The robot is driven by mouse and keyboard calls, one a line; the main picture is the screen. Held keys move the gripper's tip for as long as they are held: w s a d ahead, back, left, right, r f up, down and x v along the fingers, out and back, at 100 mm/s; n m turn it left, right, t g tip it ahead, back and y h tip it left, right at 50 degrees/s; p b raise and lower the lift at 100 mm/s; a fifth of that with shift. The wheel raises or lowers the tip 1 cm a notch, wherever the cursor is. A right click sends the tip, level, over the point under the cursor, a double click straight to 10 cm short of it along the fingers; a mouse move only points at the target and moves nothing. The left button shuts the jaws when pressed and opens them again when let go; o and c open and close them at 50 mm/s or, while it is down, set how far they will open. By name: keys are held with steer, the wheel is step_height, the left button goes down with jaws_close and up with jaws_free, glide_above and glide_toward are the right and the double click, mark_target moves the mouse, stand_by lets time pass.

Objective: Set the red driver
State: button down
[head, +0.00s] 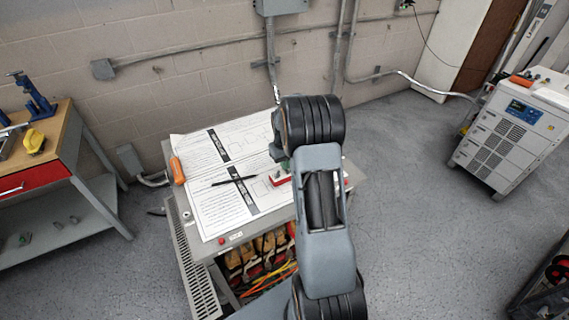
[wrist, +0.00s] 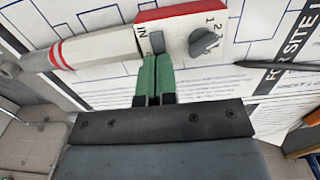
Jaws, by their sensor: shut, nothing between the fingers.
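The red driver looks to be a box with a red side and a white face (wrist: 180,28); it lies on the printed sheets and shows as a small red block in the head view (head: 280,181). Its face has a dark knob (wrist: 204,42) beside the numbers 1, 2, 3 and a small grey lever (wrist: 157,42) next to the letters IN. My gripper (wrist: 154,58) has green fingers, shut together and empty, with tips at the face's near edge just below the lever. I cannot tell whether they touch. In the head view my arm hides most of the gripper.
A pale cylinder with red stripes (wrist: 90,46) meets the box's left side. A black pen (head: 234,181) and an orange-handled object (head: 177,170) lie on the sheet-covered cabinet top (head: 218,205). A workbench (head: 66,170) stands left, a white machine (head: 512,125) right.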

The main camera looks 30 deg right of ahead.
steer(key=shift+s+a+f, duration=0.1)
steer(key=shift+s+f, duration=0.45)
steer(key=shift+s, duration=0.25)
steer(key=shift+r, duration=0.1)
step_height(320, 180, up, 15)
steer(key=w+p, duration=0.1)
steer(key=shift+w, duration=0.35)
